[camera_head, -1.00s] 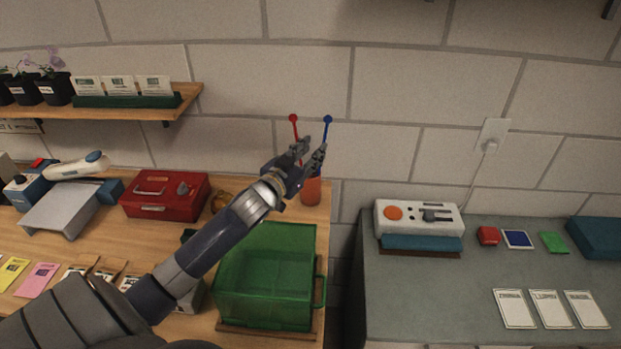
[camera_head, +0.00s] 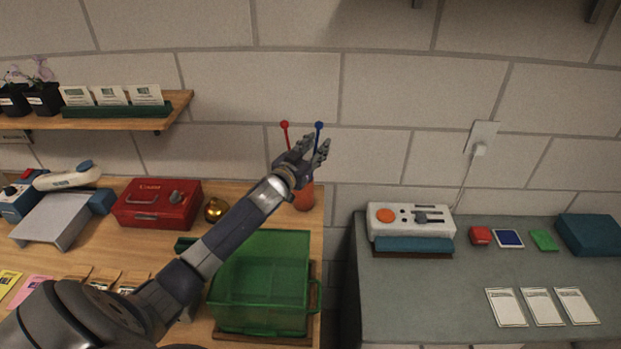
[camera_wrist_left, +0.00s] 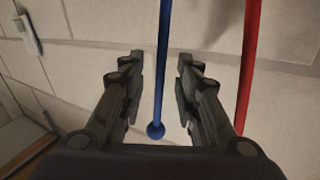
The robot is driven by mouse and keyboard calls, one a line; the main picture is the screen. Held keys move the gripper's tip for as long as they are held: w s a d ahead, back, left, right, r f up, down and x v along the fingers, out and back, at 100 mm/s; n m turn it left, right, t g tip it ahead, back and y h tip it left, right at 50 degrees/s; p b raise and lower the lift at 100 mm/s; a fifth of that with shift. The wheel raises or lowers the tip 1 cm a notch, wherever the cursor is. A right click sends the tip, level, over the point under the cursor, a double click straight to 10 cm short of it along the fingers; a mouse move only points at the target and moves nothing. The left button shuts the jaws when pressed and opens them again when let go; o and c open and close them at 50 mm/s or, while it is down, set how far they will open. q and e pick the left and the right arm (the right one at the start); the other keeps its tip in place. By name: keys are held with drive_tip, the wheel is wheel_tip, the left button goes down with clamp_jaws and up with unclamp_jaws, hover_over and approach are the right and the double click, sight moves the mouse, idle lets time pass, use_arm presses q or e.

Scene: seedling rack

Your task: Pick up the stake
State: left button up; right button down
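A blue stake with a ball top (camera_head: 319,125) and a red stake with a ball top (camera_head: 285,125) stand in an orange pot (camera_head: 305,198) at the table's back right corner. My left gripper (camera_head: 313,147) is at the stakes, above the pot, and hides part of them. In the left wrist view, my left gripper (camera_wrist_left: 160,62) is open, with the blue stake (camera_wrist_left: 161,85) running between its fingers, with gaps on both sides. The red stake (camera_wrist_left: 246,70) is outside the right-hand finger. My right gripper is not in view.
A green clear bin (camera_head: 260,290) stands below my left arm. A red toolbox (camera_head: 157,204) and a brass round object (camera_head: 214,209) are to the left. A grey bench (camera_head: 440,285) stands right, across a gap. The wall is close behind the stakes.

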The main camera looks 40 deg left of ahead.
use_arm(q)
drive_tip(key=shift+w+d, duration=0.1)
drive_tip(key=shift+w, duration=0.05)
clamp_jaws()
drive_tip(key=shift+r, duration=0.15)
